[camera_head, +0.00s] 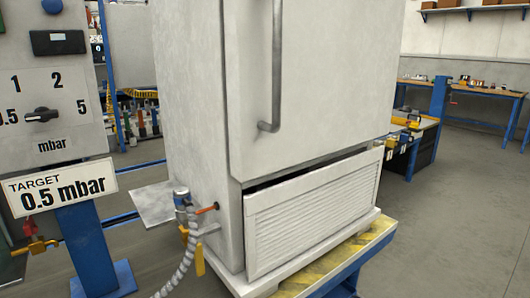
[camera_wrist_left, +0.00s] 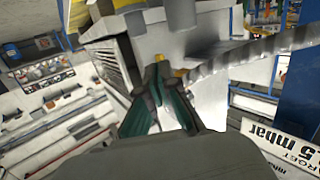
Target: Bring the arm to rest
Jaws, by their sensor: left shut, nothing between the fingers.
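My left gripper (camera_wrist_left: 166,78) shows in the left wrist view, its two dark green fingers coming together at the tips with nothing held. It points toward the white appliance, with the grey corrugated hose (camera_wrist_left: 235,58) passing close by its tips; I cannot tell whether they touch. In the head view neither arm shows. There the hose (camera_head: 178,272) hangs from a fitting with a blue-grey top (camera_head: 182,197) at the lower side of the white appliance (camera_head: 205,100).
A dial panel (camera_head: 50,90) stands at the left, its knob pointing toward 0.5, above a "TARGET 0.5 mbar" sign (camera_head: 60,187). The appliance rests on a yellow-and-black-edged platform (camera_head: 372,240). Workbenches (camera_head: 470,90) stand at the back right, with open floor before them.

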